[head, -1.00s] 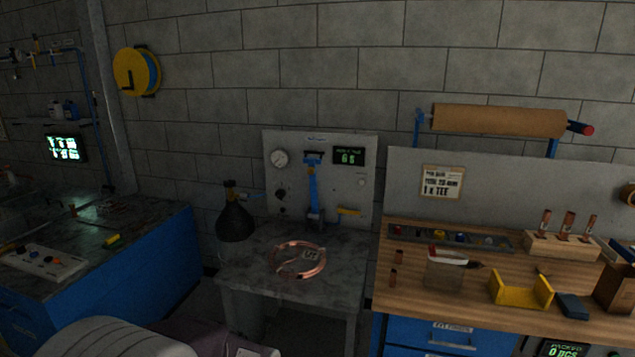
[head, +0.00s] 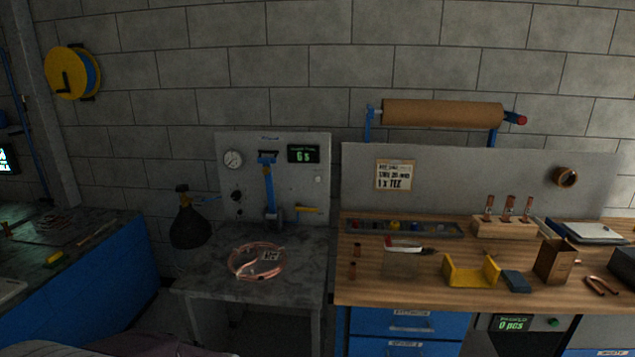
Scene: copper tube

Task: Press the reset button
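No button with a readable "reset" label shows. A grey test panel (head: 292,149) stands on the small grey table, with a display (head: 303,154) reading "6 s", a round gauge (head: 233,160), a blue lever fixture (head: 269,185) and a small pale round spot (head: 318,179) below the display, perhaps a button. At lower right, a small green round button (head: 553,322) sits beside a display (head: 513,323) reading "0 pcs" on the front of the wooden bench. Neither gripper is in view.
The wooden bench (head: 400,288) on the right holds a yellow cradle (head: 470,275), a wooden block with copper pieces and other parts. A blue cabinet (head: 95,275) stands at left.

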